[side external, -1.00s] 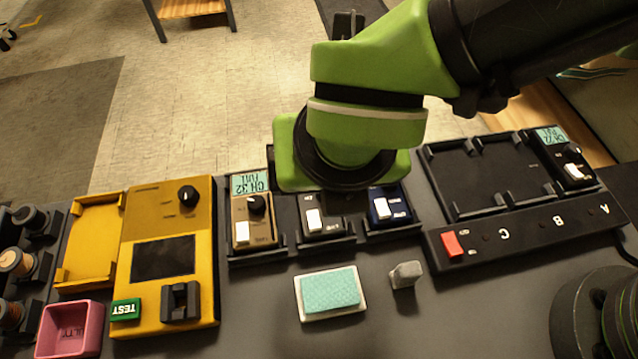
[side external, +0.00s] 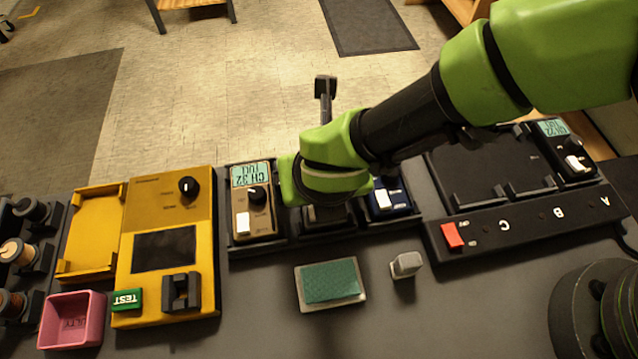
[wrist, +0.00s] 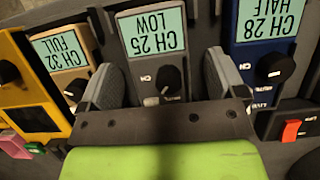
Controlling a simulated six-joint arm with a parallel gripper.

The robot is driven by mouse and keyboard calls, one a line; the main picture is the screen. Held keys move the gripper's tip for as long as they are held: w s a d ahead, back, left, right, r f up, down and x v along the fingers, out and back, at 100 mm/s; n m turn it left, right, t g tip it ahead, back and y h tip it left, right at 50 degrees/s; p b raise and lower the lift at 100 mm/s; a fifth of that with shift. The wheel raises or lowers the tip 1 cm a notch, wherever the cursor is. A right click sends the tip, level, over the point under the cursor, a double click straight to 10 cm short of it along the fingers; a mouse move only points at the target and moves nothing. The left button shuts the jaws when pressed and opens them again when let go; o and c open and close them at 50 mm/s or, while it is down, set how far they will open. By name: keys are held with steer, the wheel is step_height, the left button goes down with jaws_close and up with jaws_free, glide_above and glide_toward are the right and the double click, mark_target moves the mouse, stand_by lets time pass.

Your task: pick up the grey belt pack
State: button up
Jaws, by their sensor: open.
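The grey belt pack (wrist: 153,57) stands in the middle slot of the row, its screen reading CH 25 LOW and a black knob below the screen. In the side view only a small lower part of the grey pack (side external: 328,214) shows under my wrist. My gripper (wrist: 165,78) is open, with one grey finger on each side of the grey pack. Whether the fingers touch its sides cannot be told. In the side view the fingers are hidden behind my wrist.
A tan pack (side external: 254,203), CH 32 FULL, stands close on the left, and a blue pack (wrist: 266,52), CH 28 HALF, close on the right. A yellow tester (side external: 165,215) is further left. A black charger (side external: 520,220) with a red switch is on the right.

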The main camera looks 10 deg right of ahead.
steer(key=c, duration=1.1)
step_height(320, 180, up, 10)
steer(key=shift+r, duration=0.1)
steer(key=w+d+r+m+g+h, duration=0.1)
steer(key=w+d+m+g+h, duration=0.15)
steer(key=d+m, duration=0.6)
steer(key=w+d+r+m+g+h, duration=0.1)
steer(key=w+d+m+h, duration=0.15)
steer(key=d+m, duration=0.55)
steer(key=s+d+r+m+g+y, duration=0.2)
steer(key=d+m, duration=0.6)
steer(key=m, duration=0.1)
steer(key=s+d+r+m+g+y, duration=0.2)
steer(key=d+m+g+y, duration=0.1)
steer(key=d+m, duration=0.5)
steer(key=shift+d+m, duration=0.25)
steer(key=shift+m, duration=1)
